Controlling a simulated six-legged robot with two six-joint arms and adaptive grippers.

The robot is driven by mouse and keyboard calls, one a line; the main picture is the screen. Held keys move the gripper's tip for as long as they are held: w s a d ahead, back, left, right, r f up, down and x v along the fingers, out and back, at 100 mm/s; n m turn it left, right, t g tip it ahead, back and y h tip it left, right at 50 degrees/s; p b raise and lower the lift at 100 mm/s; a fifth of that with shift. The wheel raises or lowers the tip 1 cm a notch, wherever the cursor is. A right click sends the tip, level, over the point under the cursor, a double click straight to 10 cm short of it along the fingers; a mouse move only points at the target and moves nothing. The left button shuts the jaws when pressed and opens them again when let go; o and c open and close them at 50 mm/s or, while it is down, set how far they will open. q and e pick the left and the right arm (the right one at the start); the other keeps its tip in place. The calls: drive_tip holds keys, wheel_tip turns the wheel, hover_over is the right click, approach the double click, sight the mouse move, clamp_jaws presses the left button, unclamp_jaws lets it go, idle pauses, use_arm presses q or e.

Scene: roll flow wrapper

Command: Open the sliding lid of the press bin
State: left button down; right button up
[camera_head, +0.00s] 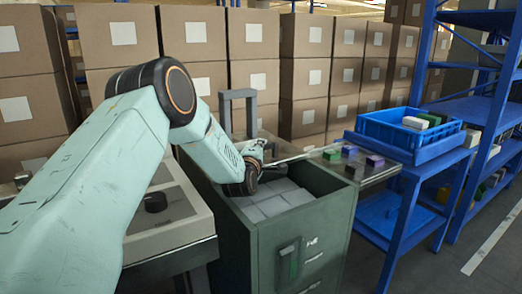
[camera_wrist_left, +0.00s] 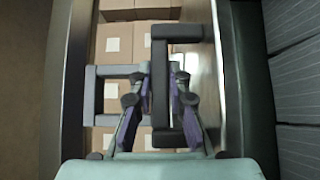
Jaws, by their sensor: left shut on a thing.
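The press bin (camera_head: 322,225) is a dark green box with a green-marked handle on its front. Its top is partly uncovered, and light grey blocks (camera_head: 270,203) show inside. A clear, glass-like lid panel (camera_head: 335,163) extends across the bin's back and right side. My left gripper (camera_wrist_left: 158,105) is shut on a dark bracket handle (camera_wrist_left: 160,70), whose upright bar stands between the fingers. In the head view, my left wrist is over the bin's back left edge, and the fingertips are hard to make out. My right gripper is in neither view.
Stacked cartons (camera_head: 305,70) stand behind the bin. A grey upright frame (camera_head: 239,94) rises behind the wrist. A blue crate (camera_head: 385,128) sits on a blue stand at right. Small coloured blocks (camera_head: 350,150) show at the clear panel. A light machine (camera_head: 165,215) stands left.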

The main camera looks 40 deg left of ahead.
use_arm(q)
drive_tip(key=shift+r, duration=0.15)
drive_tip(key=c, duration=1.3)
unclamp_jaws()
drive_tip(key=shift+v, duration=3.75)
